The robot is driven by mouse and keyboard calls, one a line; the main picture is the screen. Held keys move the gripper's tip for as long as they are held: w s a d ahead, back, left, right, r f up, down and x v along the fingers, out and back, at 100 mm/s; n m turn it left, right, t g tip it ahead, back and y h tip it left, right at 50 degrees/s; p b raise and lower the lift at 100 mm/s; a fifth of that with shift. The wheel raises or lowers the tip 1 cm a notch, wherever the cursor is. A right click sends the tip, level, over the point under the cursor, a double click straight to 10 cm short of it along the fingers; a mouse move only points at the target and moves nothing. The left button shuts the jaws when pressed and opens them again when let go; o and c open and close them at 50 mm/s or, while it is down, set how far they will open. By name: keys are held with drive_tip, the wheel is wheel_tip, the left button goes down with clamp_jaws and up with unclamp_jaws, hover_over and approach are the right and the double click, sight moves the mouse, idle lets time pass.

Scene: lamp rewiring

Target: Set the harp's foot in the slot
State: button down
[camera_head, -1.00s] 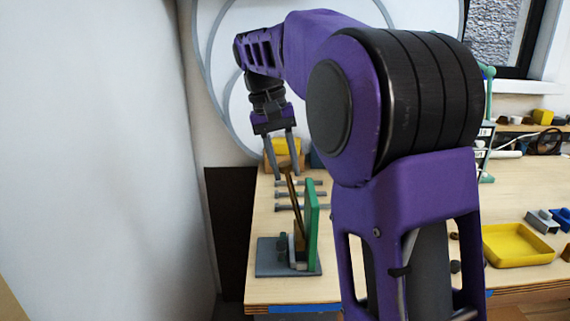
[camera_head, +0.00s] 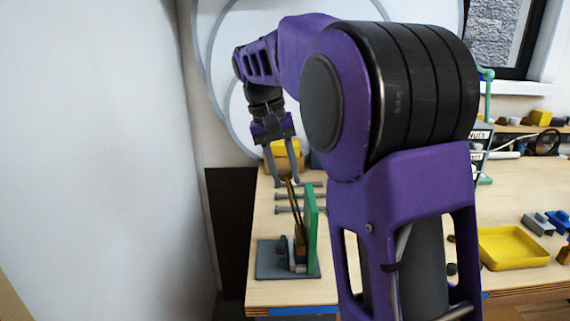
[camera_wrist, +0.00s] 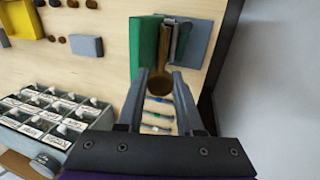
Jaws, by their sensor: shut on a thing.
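The harp is a thin brass-brown piece (camera_head: 297,215), leaning with its top toward the left. My gripper (camera_head: 284,184) is shut on its upper end. In the wrist view the harp (camera_wrist: 160,72) shows a round brown end between the fingers (camera_wrist: 160,88) of my gripper, its shaft running away toward the fixture. The fixture has a grey base plate (camera_head: 266,265), small grey blocks and a green upright board (camera_head: 312,232). The harp's lower end is at the blocks beside the green board. The slot is hidden, and I cannot tell whether the foot is in it.
Several grey rods (camera_head: 286,209) lie on the table behind the fixture, with a yellow block (camera_head: 287,147) at the back. A yellow tray (camera_head: 513,248) stands on the right. A labelled compartment box (camera_wrist: 50,115) shows in the wrist view. A wall is close on the left.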

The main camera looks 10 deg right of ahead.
drive_tip(key=shift+f+b, duration=0.15)
drive_tip(key=shift+b, duration=0.15)
drive_tip(key=shift+f+b, duration=1.1)
drive_tip(key=shift+f, duration=0.7)
idle(0.6)
drive_tip(key=shift+c, duration=2.3)
unclamp_jaws()
drive_tip(key=shift+f, duration=0.1)
drive_tip(key=s+p+v, duration=0.1)
drive_tip(key=p+v, duration=0.3)
drive_tip(key=v, duration=1.3)
drive_tip(key=shift+w+r+p, duration=0.3)
drive_tip(key=shift+w+p, duration=0.1)
drive_tip(key=shift+w, duration=0.05)
